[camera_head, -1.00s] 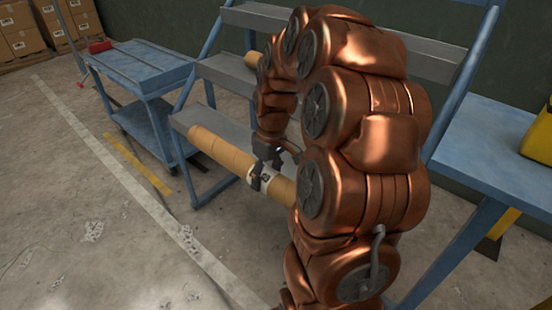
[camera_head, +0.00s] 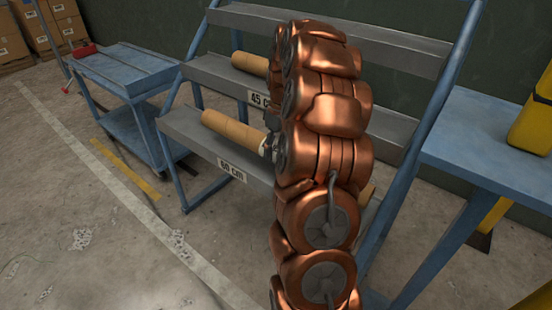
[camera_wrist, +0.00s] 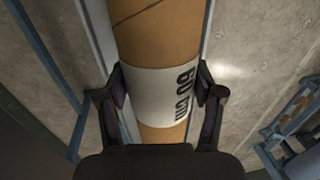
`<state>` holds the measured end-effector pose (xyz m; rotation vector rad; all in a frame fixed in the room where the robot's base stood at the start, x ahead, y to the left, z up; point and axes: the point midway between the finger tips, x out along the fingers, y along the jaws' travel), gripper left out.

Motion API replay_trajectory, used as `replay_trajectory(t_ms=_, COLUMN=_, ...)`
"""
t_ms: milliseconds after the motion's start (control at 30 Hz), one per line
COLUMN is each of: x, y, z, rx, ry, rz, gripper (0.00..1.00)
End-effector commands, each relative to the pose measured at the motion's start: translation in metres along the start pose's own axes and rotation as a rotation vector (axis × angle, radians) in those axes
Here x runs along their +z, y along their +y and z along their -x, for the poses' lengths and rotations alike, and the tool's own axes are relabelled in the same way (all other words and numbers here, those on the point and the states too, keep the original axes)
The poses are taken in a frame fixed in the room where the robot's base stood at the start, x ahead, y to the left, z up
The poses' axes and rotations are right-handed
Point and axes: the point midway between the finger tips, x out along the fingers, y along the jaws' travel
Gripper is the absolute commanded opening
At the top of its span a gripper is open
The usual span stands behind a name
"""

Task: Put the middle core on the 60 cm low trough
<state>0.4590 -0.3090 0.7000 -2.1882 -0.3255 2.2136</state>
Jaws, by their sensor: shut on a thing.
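A tan cardboard core (camera_head: 234,131) with a white band reading "60 cm" (camera_wrist: 162,92) runs lengthwise along the low trough (camera_head: 190,125), which carries a 60 cm label (camera_head: 231,169). My gripper (camera_head: 268,147) is shut around the white band; in the wrist view, my gripper (camera_wrist: 162,95) has one finger on each side of it. Grey trough edges show along both sides of the core there. I cannot tell whether the core rests in the trough or is just above it. My arm hides its middle part in the head view.
Another tan core (camera_head: 250,64) lies on the 45 cm trough (camera_head: 215,75) above, partly behind my arm. A higher empty trough (camera_head: 390,47) crosses the top. A blue cart (camera_head: 125,68) stands left, and a blue table (camera_head: 490,140) with a yellow object (camera_head: 535,120) stands right.

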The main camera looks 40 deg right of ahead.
Motion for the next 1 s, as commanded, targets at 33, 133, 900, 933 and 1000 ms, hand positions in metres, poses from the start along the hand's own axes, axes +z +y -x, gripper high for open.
replay_trajectory(t_ms=33, x=0.000, y=0.001, z=0.000, rx=0.000, ry=0.001, rz=0.000, gripper=0.00)
replay_trajectory(t_ms=133, x=0.000, y=0.002, z=-0.006, rx=0.000, ry=0.000, rz=0.000, gripper=0.00)
replay_trajectory(t_ms=900, x=0.000, y=0.006, z=-0.037, rx=0.000, ry=0.000, rz=0.000, gripper=0.79)
replay_trajectory(t_ms=933, x=0.000, y=0.006, z=-0.037, rx=0.000, ry=0.000, rz=0.000, gripper=0.82)
replay_trajectory(t_ms=1000, x=0.000, y=0.006, z=-0.037, rx=0.000, ry=0.000, rz=0.000, gripper=0.90)
